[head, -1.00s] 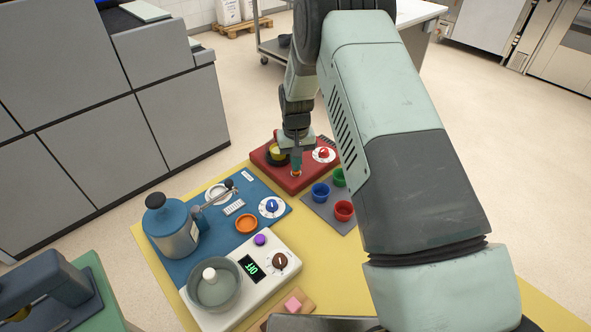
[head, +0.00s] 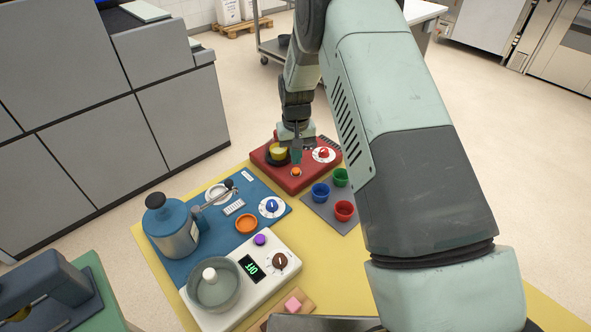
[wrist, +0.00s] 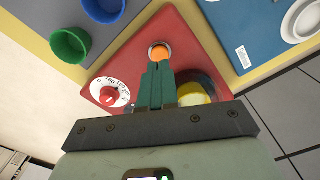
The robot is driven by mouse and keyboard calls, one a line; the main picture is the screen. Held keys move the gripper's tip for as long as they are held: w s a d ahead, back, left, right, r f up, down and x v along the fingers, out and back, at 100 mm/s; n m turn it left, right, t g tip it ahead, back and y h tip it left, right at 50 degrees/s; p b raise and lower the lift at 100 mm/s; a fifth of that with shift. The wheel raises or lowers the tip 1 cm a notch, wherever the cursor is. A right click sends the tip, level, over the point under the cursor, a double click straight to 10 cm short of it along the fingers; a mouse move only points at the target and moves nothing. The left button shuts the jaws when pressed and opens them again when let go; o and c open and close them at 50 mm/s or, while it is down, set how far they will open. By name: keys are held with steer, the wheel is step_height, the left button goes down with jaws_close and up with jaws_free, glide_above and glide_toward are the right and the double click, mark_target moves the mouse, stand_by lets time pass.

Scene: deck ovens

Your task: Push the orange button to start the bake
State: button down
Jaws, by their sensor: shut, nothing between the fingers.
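The orange button (head: 296,171) sits on the near part of the red unit (head: 279,178). In the wrist view the orange button (wrist: 159,53) shows just past my fingertips, with a light ring around it. My gripper (head: 296,159) is shut and empty, pointing down over the red unit. In the head view its tips are behind and above the button, with a small gap. In the wrist view the shut green fingers (wrist: 158,68) end close to the button; I cannot tell the exact height between them.
A white dial with a red knob (head: 323,153) and a yellow item in a dark holder (head: 277,153) flank my gripper on the red unit. Blue, green and red cups (head: 343,211) stand on a grey mat. A blue board (head: 199,246) and white scale (head: 275,290) are nearer.

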steer(key=shift+r, duration=1.95)
